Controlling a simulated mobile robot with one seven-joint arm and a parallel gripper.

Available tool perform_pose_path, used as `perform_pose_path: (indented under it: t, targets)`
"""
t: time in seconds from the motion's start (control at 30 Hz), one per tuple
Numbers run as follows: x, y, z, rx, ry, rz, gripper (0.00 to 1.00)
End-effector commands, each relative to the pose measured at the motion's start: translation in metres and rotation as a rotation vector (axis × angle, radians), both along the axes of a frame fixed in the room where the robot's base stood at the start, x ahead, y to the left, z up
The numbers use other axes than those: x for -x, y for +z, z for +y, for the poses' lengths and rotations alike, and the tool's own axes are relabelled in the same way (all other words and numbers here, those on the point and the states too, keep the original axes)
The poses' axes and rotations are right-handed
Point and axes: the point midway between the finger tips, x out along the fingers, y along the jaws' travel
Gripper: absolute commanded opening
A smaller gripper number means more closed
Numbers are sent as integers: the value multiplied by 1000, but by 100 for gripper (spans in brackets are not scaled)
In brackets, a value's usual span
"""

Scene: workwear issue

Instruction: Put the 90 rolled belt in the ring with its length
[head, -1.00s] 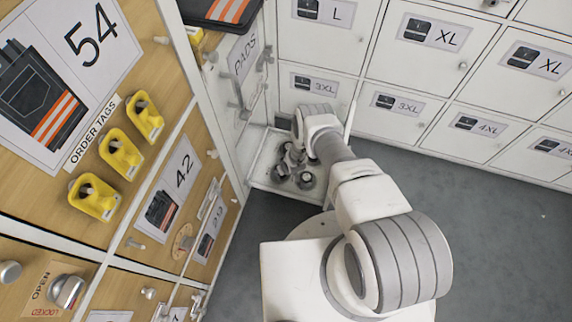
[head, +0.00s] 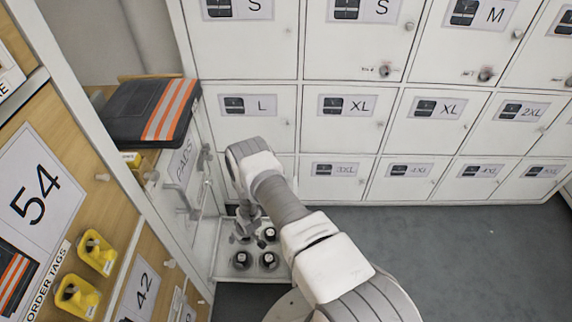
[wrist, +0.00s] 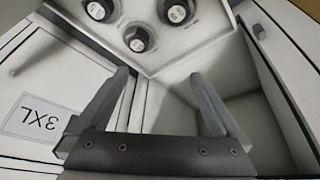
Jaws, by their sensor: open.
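Several dark rolled items with pale round tops stand on a white tray (head: 222,268) low by the cabinet's end. In the head view two stand at the front, a left roll (head: 242,260) and a right roll (head: 268,261), with another roll (head: 270,234) behind. The wrist view shows three rolls (wrist: 138,40) beyond the fingertips. Their printed tops are too small to read, so I cannot tell which is the 90 belt. My gripper (wrist: 160,78) is open with nothing between its fingers; in the head view it (head: 246,228) is over the tray's back left. I cannot make out a length-marked ring.
White lockers (head: 345,105) with size labels line the back. Dark folded workwear with orange stripes (head: 150,110) lies on top. Grey floor (head: 440,240) is clear at right.

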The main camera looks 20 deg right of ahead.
Motion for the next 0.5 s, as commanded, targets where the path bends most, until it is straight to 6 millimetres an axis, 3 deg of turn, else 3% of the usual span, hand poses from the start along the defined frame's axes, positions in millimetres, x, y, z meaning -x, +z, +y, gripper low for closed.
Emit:
perform_pose_path:
  t: [0.03,0.2,0.5]
  targets:
    - [-16,24,-1,3,-8,-10,100]
    - [-50,93,-7,16,-33,-19,100]
    - [-82,219,-20,35,-80,-33,100]
